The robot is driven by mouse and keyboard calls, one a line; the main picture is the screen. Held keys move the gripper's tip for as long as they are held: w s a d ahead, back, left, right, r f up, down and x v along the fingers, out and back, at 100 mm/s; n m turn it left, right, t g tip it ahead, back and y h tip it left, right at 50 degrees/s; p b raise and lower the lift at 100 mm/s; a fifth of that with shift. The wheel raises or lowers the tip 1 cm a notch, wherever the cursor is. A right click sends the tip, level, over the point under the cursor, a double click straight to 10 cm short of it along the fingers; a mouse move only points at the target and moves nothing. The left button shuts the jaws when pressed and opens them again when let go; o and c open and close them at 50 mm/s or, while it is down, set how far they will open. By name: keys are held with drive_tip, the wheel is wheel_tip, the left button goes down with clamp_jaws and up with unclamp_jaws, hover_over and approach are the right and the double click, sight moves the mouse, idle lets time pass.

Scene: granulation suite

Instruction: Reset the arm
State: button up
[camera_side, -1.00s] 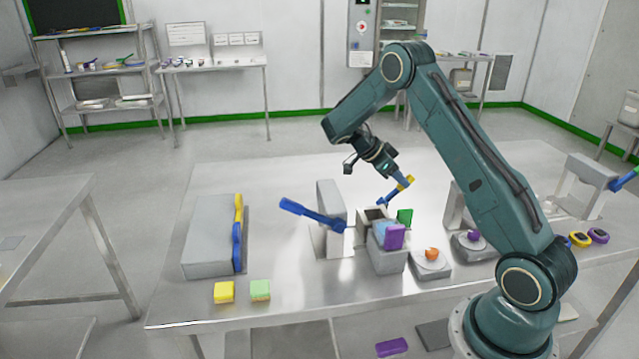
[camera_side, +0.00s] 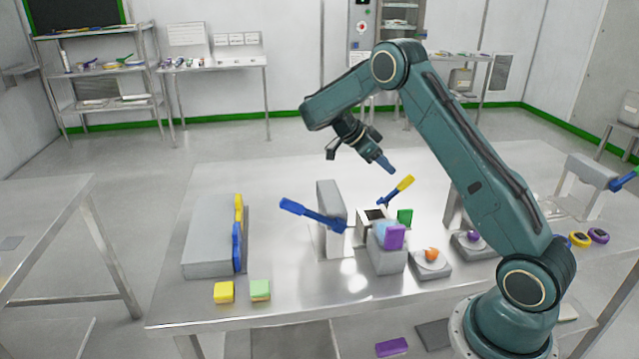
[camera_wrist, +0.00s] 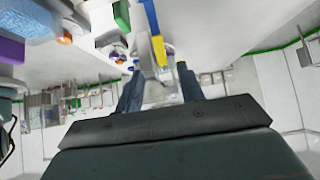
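My gripper (camera_side: 386,164) hangs in the air over the steel table, above and left of a tool with a yellow upper end and a blue shaft (camera_side: 402,188). In the wrist view, its two blue-grey fingers (camera_wrist: 160,92) are apart with nothing held between them. The yellow-and-blue tool also shows in the wrist view (camera_wrist: 158,50), beyond the fingertips. In the side view the tool leans up and right beside an open-topped box (camera_side: 361,224); its lower end is hard to make out.
A grey block holding purple and light-blue pieces (camera_side: 388,258), a green block (camera_side: 404,217) and a grey upright with a blue lever (camera_side: 312,214) stand near the box. The table's back left is clear.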

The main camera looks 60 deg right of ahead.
drive_tip(key=shift+r, duration=0.1)
drive_tip(key=s+a+r+n+t+y, duration=0.1)
drive_tip(key=s+a+r+n+t, duration=0.1)
drive_tip(key=a+r+n+t, duration=0.35)
drive_tip(key=s+a+r+n+t+y, duration=0.1)
drive_tip(key=s+a+r+n+t, duration=0.1)
drive_tip(key=a+r+n, duration=0.55)
drive_tip(key=s+a+r+n+t+y, duration=0.1)
drive_tip(key=s+a+n+t+y, duration=0.3)
drive_tip(key=s+a+n, duration=1)
drive_tip(key=shift+s+a, duration=0.85)
drive_tip(key=shift+a, duration=0.15)
drive_tip(key=shift+t, duration=0.25)
